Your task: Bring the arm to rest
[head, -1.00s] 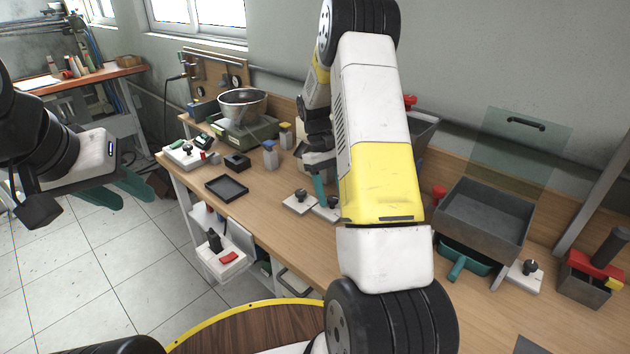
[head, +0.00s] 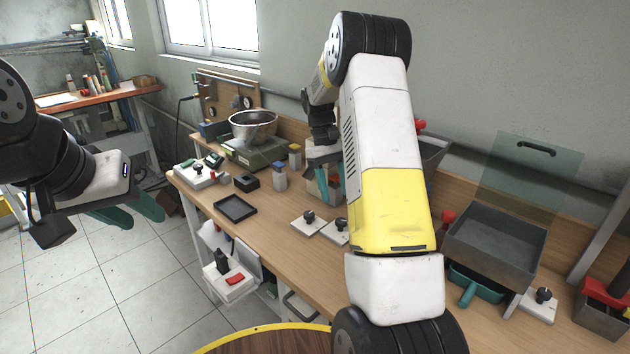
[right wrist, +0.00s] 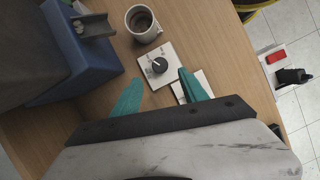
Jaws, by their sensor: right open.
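My left gripper (head: 146,222) hangs over the floor at the left, clear of the workbench. Its two teal fingers stand apart with nothing between them. My right gripper (head: 328,202) is partly hidden behind my own right arm in the head view, above the workbench (head: 268,232). In the right wrist view its teal fingers (right wrist: 158,84) are spread wide and empty. A white plate with a black knob (right wrist: 159,65) lies on the bench beyond and between the fingertips. A second white plate (right wrist: 190,87) is partly hidden by the right-hand finger.
A metal bowl (head: 254,122) sits on a green scale behind a black tray (head: 235,208). A grey bin (head: 497,242) stands to the right of my arm. A grey cup (right wrist: 143,23) and a blue box (right wrist: 83,62) are near the right gripper. Open floor lies left.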

